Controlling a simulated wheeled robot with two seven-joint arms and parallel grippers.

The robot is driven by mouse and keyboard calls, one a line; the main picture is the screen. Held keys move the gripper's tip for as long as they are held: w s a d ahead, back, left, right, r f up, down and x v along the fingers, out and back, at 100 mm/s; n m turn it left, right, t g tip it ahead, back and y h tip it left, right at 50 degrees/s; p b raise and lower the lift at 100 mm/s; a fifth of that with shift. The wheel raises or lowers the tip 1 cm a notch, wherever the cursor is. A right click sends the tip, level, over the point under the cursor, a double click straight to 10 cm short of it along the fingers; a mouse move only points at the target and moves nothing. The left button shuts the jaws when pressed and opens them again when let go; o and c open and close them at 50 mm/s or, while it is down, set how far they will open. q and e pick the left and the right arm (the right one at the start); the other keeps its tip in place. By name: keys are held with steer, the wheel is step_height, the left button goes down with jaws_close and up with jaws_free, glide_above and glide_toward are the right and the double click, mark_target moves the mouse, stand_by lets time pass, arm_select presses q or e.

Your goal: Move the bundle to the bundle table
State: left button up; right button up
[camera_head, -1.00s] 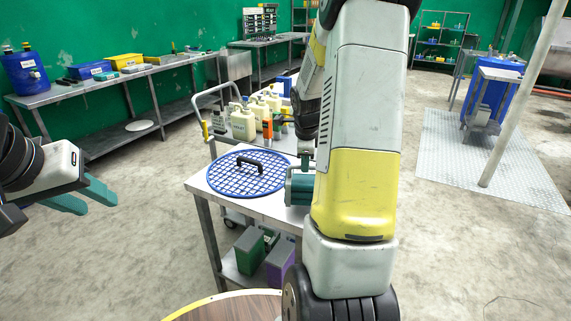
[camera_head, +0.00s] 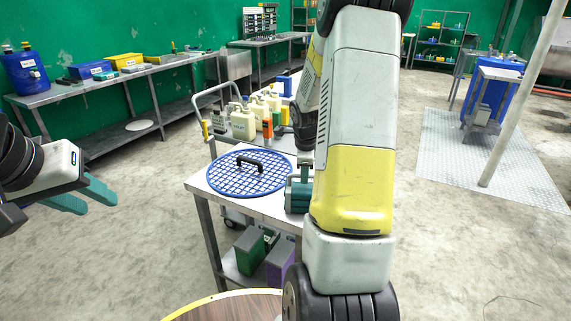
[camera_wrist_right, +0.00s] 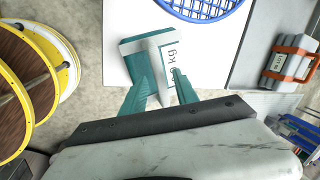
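A teal block with a handle and a white label ending in "kg" (camera_wrist_right: 131,47) stands on the white-topped table (camera_wrist_right: 118,14); its side shows in the head view (camera_head: 297,199). I cannot tell whether it is the bundle. My right gripper (camera_wrist_right: 163,66) points down at the block, its teal fingers on either side of the pale handle; I cannot tell if they press on it. My left gripper (camera_head: 97,196) is open and empty over the floor at the left. I cannot make out which table is the bundle table.
A blue mesh disc with a black handle (camera_head: 248,173) lies beside the block. Behind are a trolley with cream jugs (camera_head: 243,124) and orange bottles. Green and purple boxes (camera_head: 250,250) sit on the lower shelf. A yellow-rimmed wooden drum (camera_head: 225,307) is in front. A pale pole (camera_head: 522,90) stands right.

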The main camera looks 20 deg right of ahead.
steer(key=v, duration=1.2)
steer(key=s+a+r+n+t+y, duration=0.1)
steer(key=s+a+r+n+y, duration=0.1)
steer(key=s+a+r+n, duration=0.3)
steer(key=s+a+r+n+t+y, duration=0.1)
steer(key=s+a+r+n, duration=0.4)
steer(key=s+a+n, duration=0.9)
steer(key=s+n+t, duration=0.1)
steer(key=n, duration=0.4)
steer(key=shift+s+y, duration=0.3)
steer(key=shift+y, duration=0.1)
